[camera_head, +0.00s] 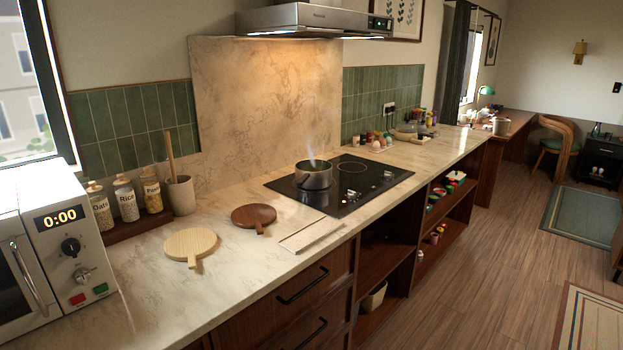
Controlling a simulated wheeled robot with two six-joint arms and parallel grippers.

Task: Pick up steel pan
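The steel pan (313,177) is a small, round, shiny pot on the left part of the black cooktop (346,196). It stands upright, and faint steam rises above it. Its contents look dark and cannot be made out. No clear handle can be told at this size. Neither of my grippers shows in the head view.
A dark round board (254,216), a pale round board (190,244) and a flat light slab (312,235) lie on the counter near the cooktop. A microwave (52,253), labelled jars (126,199) and a utensil crock (181,195) stand left. A range hood (315,20) hangs above.

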